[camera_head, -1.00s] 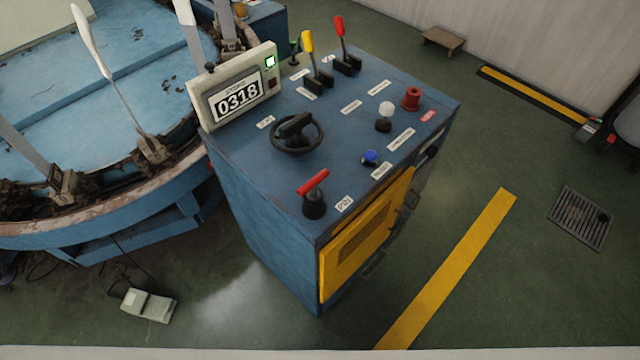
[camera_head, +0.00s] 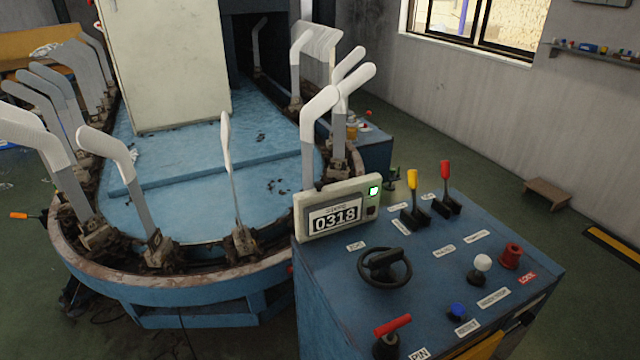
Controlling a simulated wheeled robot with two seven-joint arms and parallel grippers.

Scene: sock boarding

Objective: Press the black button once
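The blue control cabinet (camera_head: 325,290) stands at the lower right, partly cut off by the bottom edge. A counter box (camera_head: 304,218) reading 0318 sits at its back left corner. On the box face, a small dark button (camera_head: 370,211) lies below a lit green one (camera_head: 374,191). It looks black or dark brown; its exact colour is too small to tell. No other plainly black push button shows on the panel. Neither of my grippers is in view.
The panel also carries a black handwheel (camera_head: 385,268), yellow (camera_head: 412,180) and red (camera_head: 446,172) levers, a white knob (camera_head: 482,262), a red knob (camera_head: 511,255), a blue button (camera_head: 457,311) and a red T-handle (camera_head: 393,325). A sock-form machine (camera_head: 170,290) stands left.

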